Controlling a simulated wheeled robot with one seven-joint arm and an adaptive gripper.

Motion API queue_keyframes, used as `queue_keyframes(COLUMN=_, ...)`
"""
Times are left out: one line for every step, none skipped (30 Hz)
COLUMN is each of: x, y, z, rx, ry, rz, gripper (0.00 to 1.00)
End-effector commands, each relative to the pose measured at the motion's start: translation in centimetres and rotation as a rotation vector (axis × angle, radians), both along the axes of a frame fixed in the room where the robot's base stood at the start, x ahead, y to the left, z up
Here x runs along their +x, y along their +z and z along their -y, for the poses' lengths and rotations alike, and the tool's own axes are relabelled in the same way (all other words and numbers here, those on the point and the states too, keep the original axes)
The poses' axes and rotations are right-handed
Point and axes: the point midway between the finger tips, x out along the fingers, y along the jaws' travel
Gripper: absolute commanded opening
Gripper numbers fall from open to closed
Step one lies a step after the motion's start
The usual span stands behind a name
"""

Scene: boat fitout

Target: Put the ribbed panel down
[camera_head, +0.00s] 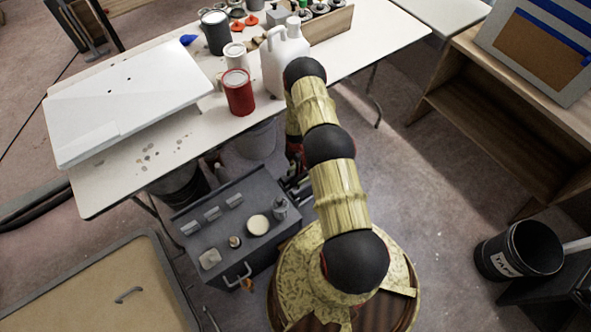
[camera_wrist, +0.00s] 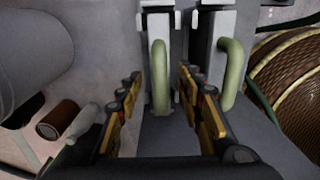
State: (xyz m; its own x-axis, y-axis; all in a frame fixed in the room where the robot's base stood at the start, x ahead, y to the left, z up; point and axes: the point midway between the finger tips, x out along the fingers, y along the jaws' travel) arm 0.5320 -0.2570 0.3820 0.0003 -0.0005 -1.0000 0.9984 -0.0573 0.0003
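I cannot make out a clearly ribbed panel in either view. A large white panel (camera_head: 130,100) with a few small dark dots lies on the left of the white table; no ribs show on it. My gripper (camera_wrist: 163,90) is open in the wrist view, its two dark and yellow fingers apart with no panel between them. Beyond the fingers are grey parts with a curved green handle (camera_wrist: 160,75) and a second green handle (camera_wrist: 230,70). In the head view my arm hangs down beside the dark grey case, and my gripper is mostly hidden behind it.
The dark grey case (camera_head: 184,222) stands on the floor with small items on top. The white table (camera_head: 100,198) also holds a white jug (camera_head: 285,65), a red can (camera_head: 238,98) and other containers. A wooden shelf (camera_head: 450,110) and a black bucket (camera_head: 520,252) stand right.

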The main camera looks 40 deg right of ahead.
Motion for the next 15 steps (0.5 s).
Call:
queue_keyframes(x=0.0, y=1.6, z=0.0, rx=0.0, ry=0.0, rz=0.001, gripper=0.37)
queue_keyframes(x=0.1, y=2.3, z=0.0, rx=-0.001, ry=0.0, rz=0.001, gripper=0.37)
queue_keyframes(x=0.0, y=3.1, z=0.0, rx=0.0, ry=0.0, rz=0.0, gripper=0.37)
queue_keyframes(x=0.0, y=3.6, z=0.0, rx=0.0, ry=0.0, rz=0.0, gripper=0.37)
queue_keyframes(x=0.0, y=4.2, z=0.0, rx=0.0, ry=0.0, rz=0.0, gripper=0.37)
queue_keyframes(x=0.0, y=4.8, z=0.0, rx=0.0, ry=0.0, rz=0.0, gripper=0.37)
queue_keyframes(x=0.0, y=5.3, z=0.0, rx=0.0, ry=0.0, rz=0.0, gripper=0.37)
queue_keyframes(x=0.0, y=5.7, z=0.0, rx=0.0, ry=0.0, rz=-0.001, gripper=0.37)
queue_keyframes(x=0.0, y=6.1, z=0.0, rx=0.0, ry=0.0, rz=-0.001, gripper=0.37)
queue_keyframes(x=0.0, y=6.4, z=0.0, rx=0.0, ry=0.0, rz=-0.001, gripper=0.37)
queue_keyframes(x=0.0, y=6.7, z=0.0, rx=0.0, ry=0.0, rz=-0.001, gripper=0.37)
queue_keyframes(x=-0.1, y=7.0, z=0.0, rx=0.001, ry=0.0, rz=-0.002, gripper=0.37)
queue_keyframes(x=-0.1, y=7.1, z=0.0, rx=0.001, ry=0.0, rz=-0.002, gripper=0.37)
queue_keyframes(x=-0.1, y=7.2, z=0.0, rx=0.001, ry=0.0, rz=-0.002, gripper=0.37)
queue_keyframes(x=-0.1, y=7.4, z=0.0, rx=0.001, ry=0.0, rz=-0.002, gripper=0.37)
